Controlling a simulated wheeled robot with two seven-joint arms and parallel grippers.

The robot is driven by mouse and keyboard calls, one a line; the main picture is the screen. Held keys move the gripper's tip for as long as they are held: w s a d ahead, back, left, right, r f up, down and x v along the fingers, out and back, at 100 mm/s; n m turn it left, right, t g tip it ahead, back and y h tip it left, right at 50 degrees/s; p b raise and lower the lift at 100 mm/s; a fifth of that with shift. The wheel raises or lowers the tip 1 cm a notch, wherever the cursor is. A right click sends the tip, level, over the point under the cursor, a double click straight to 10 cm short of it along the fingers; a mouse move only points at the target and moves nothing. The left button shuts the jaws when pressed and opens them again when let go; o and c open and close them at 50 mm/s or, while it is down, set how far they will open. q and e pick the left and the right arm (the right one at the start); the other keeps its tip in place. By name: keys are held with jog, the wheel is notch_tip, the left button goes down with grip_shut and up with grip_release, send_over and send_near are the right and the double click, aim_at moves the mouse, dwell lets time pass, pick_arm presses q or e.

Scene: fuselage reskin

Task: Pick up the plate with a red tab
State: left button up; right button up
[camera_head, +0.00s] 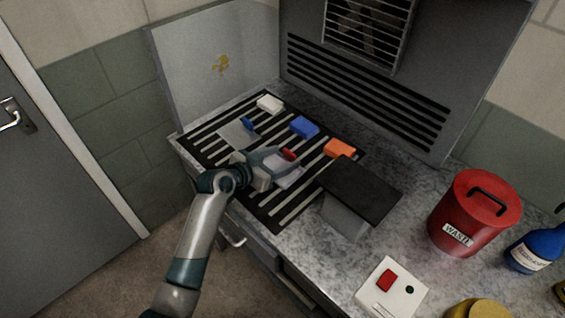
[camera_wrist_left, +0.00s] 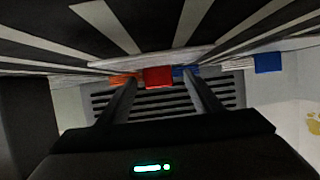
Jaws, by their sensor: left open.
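The plate with a red tab (camera_head: 287,180) is a pale flat plate lying on a black-and-white striped mat. Its red tab (camera_head: 290,154) stands up at the far side and also shows in the left wrist view (camera_wrist_left: 158,78). My left gripper (camera_head: 286,158) is open just above the plate, with its fingers pointing toward the tab. In the left wrist view the red tab appears between the two fingertips, with gaps on both sides. The gripper hides part of the plate. My right gripper is not in view.
A plate with a blue tab (camera_head: 236,135) lies to the left on the mat (camera_head: 270,213). White (camera_head: 270,103), blue (camera_head: 304,127) and orange (camera_head: 340,148) blocks line the back. A black-topped stand (camera_head: 362,188) is close on the right.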

aim_at(288, 155)
pick_arm(q)
jog(key=p+x, duration=0.1)
jog(key=x, duration=0.1)
jog(key=shift+w+d, duration=0.25)
jog(key=shift+d, duration=0.15)
jog(key=shift+w+d+f, duration=0.2)
jog(key=shift+w, duration=0.1)
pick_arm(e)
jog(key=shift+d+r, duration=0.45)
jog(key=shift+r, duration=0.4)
pick_arm(q)
jog(key=shift+c, duration=0.3)
jog(key=c, duration=1.2)
jog(key=shift+o, duration=0.2)
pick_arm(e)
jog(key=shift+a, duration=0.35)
pick_arm(q)
jog(key=shift+r, duration=0.1)
